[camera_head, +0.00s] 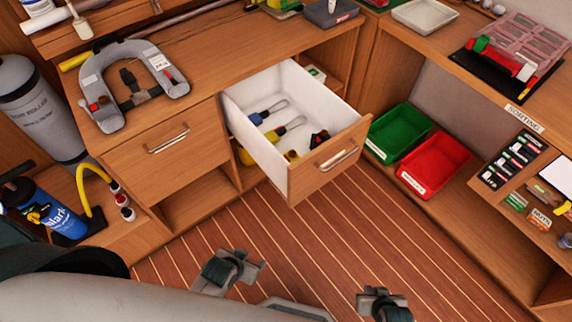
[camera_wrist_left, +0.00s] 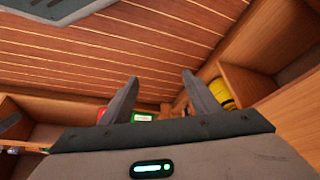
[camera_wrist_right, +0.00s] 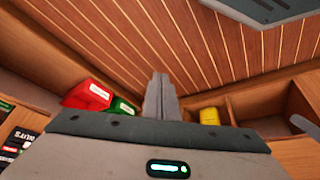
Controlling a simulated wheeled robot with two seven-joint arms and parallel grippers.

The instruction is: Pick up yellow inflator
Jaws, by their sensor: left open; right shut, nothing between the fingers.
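I cannot tell for certain which thing is the yellow inflator. A yellow rounded thing (camera_head: 245,157) shows in part in the shelf space below the open drawer. A yellow thing also shows there in the left wrist view (camera_wrist_left: 222,93) and the right wrist view (camera_wrist_right: 209,116). A yellow-handled tool (camera_head: 284,133) lies inside the white-lined drawer (camera_head: 330,90). My left gripper (camera_head: 240,266) is open and empty over the floor, in front of the cabinet; its fingers (camera_wrist_left: 160,88) are apart. My right gripper (camera_head: 386,300) is shut and empty further right; its fingers (camera_wrist_right: 160,90) touch.
The drawer juts out over the floor, with a blue-handled tool (camera_head: 268,112) inside. A grey life vest (camera_head: 112,85) lies on the counter. A green bin (camera_head: 399,132) and a red bin (camera_head: 434,165) stand right. The plank floor (camera_head: 330,230) is clear.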

